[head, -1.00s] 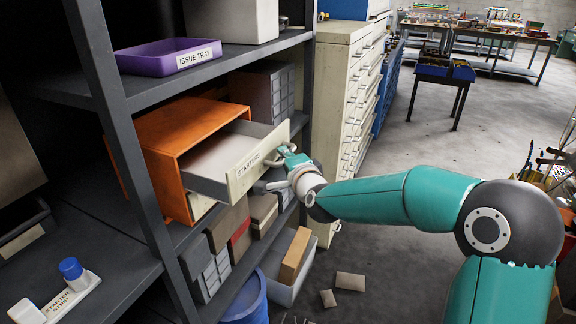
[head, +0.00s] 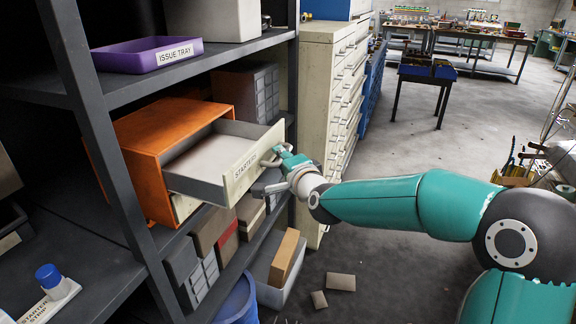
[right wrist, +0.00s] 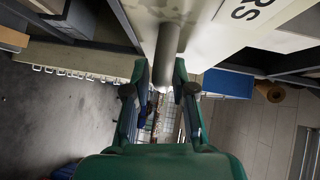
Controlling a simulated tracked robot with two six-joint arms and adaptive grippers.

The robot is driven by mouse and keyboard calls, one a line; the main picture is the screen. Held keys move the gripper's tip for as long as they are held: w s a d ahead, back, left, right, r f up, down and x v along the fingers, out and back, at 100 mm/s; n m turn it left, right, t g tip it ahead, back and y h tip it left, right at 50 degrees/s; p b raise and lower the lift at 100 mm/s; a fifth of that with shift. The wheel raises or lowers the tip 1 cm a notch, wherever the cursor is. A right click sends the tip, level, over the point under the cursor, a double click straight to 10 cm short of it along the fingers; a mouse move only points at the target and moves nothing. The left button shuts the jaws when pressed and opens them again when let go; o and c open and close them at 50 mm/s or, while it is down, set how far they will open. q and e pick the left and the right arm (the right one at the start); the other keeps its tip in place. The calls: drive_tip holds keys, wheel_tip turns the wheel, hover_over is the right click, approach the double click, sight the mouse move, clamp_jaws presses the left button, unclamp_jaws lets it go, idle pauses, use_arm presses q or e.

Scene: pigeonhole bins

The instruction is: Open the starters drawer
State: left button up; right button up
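The starters drawer (head: 240,172) has a cream front labelled "STARTERS" and grey sides. It stands well out of an orange cabinet (head: 139,160) on the rack, and its visible inside looks empty. My right gripper (head: 283,155) is at the handle on the drawer front. The gripper hides much of the handle in the head view. My left gripper is not in view.
A purple issue tray (head: 125,57) sits on the shelf above. A starter strip (head: 50,298) with a blue-topped part lies at lower left. Boxes and a blue bin (head: 238,300) are below the drawer. A cream drawer cabinet (head: 318,90) stands behind; open floor lies right.

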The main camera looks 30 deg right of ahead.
drive_tip(key=v, duration=1.1)
drive_tip(key=shift+s, duration=0.35)
